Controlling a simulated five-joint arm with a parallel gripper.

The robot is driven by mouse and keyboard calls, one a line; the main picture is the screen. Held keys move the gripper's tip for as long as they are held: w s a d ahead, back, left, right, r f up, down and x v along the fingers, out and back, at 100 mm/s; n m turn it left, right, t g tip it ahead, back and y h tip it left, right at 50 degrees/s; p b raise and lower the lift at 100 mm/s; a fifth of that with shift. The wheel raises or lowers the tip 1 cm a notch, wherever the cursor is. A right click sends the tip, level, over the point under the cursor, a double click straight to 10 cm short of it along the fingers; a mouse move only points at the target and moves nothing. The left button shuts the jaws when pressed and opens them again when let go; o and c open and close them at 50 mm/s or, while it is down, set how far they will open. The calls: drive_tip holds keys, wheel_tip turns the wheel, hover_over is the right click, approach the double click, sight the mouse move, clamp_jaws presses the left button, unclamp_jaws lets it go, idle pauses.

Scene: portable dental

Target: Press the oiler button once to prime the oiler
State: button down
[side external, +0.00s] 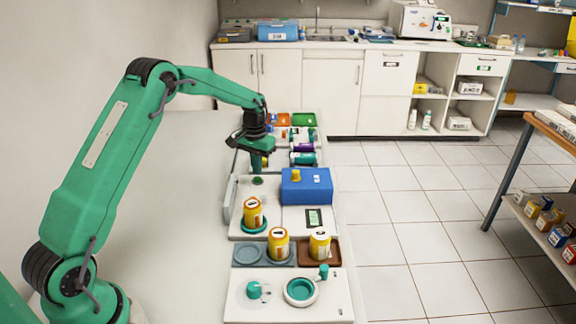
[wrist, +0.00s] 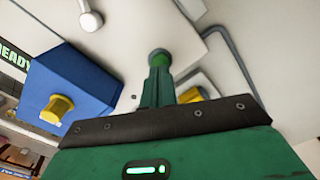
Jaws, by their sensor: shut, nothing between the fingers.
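My gripper (side external: 256,172) is shut and empty, pointing down over the white unit with the blue box. In the wrist view its green fingers (wrist: 160,68) are together, with their tips at a small round green button (wrist: 158,54) on a pale surface. The green button (side external: 257,181) also shows in the side view, just under the fingertips. I cannot tell whether the tips touch it or whether it is pressed down. No label names it as the oiler button.
A blue box (side external: 318,188) with a yellow knob stands to the right of the gripper. A small display (side external: 314,217) and several yellow jars (side external: 278,243) are nearer the camera. Coloured trays (side external: 303,119) lie behind. The bench to the left is clear.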

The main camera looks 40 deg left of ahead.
sight(258, 178)
drive_tip(key=shift+f, duration=1.05)
idle(0.6)
drive_tip(key=shift+r, duration=3.5)
drive_tip(key=shift+r, duration=0.1)
